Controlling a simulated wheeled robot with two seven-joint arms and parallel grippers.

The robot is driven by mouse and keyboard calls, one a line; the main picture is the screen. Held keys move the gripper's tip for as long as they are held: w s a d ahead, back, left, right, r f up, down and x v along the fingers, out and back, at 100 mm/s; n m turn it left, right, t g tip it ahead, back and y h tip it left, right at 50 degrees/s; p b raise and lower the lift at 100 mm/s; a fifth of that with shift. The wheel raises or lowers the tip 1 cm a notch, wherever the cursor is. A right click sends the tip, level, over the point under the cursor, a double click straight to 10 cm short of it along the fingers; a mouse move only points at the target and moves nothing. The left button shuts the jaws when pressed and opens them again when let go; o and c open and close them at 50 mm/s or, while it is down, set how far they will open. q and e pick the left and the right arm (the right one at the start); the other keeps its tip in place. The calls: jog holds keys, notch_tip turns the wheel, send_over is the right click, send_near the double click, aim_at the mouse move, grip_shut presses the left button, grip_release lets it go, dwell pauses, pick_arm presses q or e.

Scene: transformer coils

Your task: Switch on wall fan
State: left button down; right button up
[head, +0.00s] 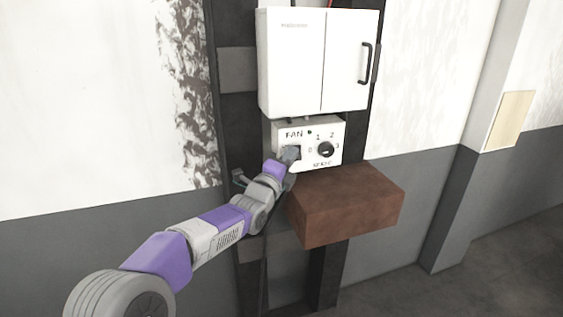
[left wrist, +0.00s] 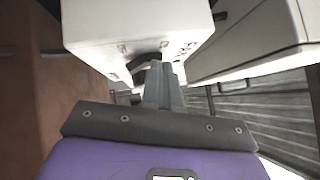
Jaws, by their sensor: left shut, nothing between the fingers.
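The white fan control box (head: 335,128), labelled FAN, is on the wall frame below a white cabinet. A black round knob (head: 325,149) with numbers around it sits on its right half. My left gripper (head: 292,153) is shut and empty at the left half of the box front, covering what lies behind it. In the left wrist view the shut fingers (left wrist: 158,75) are close to a dark part (left wrist: 146,62) on the face of the box (left wrist: 140,22). I cannot tell whether they touch it. My right gripper is not in view.
The white two-door cabinet (head: 300,62) with a black handle hangs just above the box. A brown block (head: 350,207) juts out below it, close to my left arm. The wall on the left (head: 90,90) is clear.

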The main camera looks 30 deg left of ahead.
pick_arm(q)
jog(key=s+d+b, duration=0.2)
jog(key=s+b, duration=0.2)
jog(key=s, duration=0.8)
jog(key=shift+s+d+b, duration=0.3)
jog(key=shift+s+d, duration=0.05)
jog(key=shift+s, duration=0.05)
